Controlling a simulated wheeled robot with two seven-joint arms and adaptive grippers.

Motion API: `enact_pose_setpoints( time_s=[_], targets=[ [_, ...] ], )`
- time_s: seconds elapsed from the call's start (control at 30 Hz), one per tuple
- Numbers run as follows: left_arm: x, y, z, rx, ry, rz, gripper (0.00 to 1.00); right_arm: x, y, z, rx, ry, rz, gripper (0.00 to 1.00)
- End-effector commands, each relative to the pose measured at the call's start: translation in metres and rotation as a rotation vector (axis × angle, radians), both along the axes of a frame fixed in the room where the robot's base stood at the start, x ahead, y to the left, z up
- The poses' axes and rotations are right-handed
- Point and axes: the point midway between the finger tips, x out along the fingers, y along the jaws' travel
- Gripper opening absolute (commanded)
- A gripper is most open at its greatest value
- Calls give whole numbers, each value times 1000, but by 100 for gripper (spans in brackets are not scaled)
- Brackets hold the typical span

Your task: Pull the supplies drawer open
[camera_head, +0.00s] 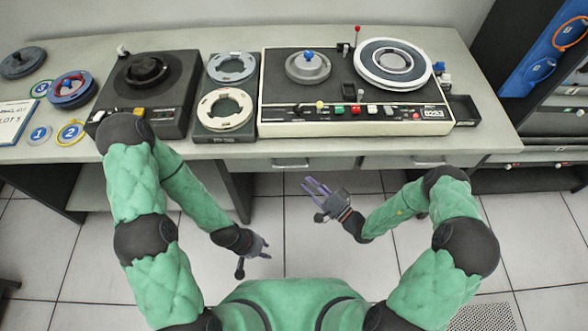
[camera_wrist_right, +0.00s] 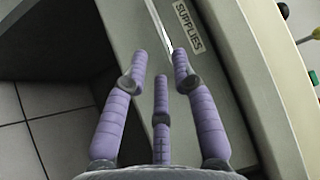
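The supplies drawer (camera_wrist_right: 215,70) is a pale front with a "SUPPLIES" label (camera_wrist_right: 188,27) in the right wrist view. A thin metal handle (camera_wrist_right: 158,22) runs beside the label. In the head view the left desk drawer (camera_head: 334,163), with its handle (camera_head: 291,164), looks flush with the desk. My right gripper (camera_head: 312,187) is just in front of and below this drawer. Its purple fingers (camera_wrist_right: 160,62) are spread and empty, with the tips close to the handle's lower end; contact cannot be told. My left gripper (camera_head: 264,250) is open and empty, low over the floor.
A second drawer (camera_head: 425,161) is to the right under the desk (camera_head: 240,151). The desktop holds tape decks (camera_head: 355,85), loose reels (camera_head: 72,88) and a white card (camera_head: 12,122). A dark rack (camera_head: 490,70) stands at right. The tiled floor (camera_head: 320,265) before the desk is clear.

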Motion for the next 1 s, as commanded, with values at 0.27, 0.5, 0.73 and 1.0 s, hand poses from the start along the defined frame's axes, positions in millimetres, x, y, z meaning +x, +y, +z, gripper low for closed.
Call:
enact_pose_setpoints(
  time_s=[0.27, 0.5, 0.73, 1.0],
  targets=[
    [0, 0, -14, 0, 0, 0, 33, 32, 35, 4, 0, -1, 7, 27],
    [0, 0, -21, 0, -1, 0, 33, 50, 53, 8, 0, 1, 4, 27],
    [0, 0, -22, 0, -1, 0, 33, 55, 57, 10, 1, 3, 2, 27],
    [0, 0, -22, 0, -1, 0, 33, 55, 57, 10, 0, 2, 2, 2]
  ],
)
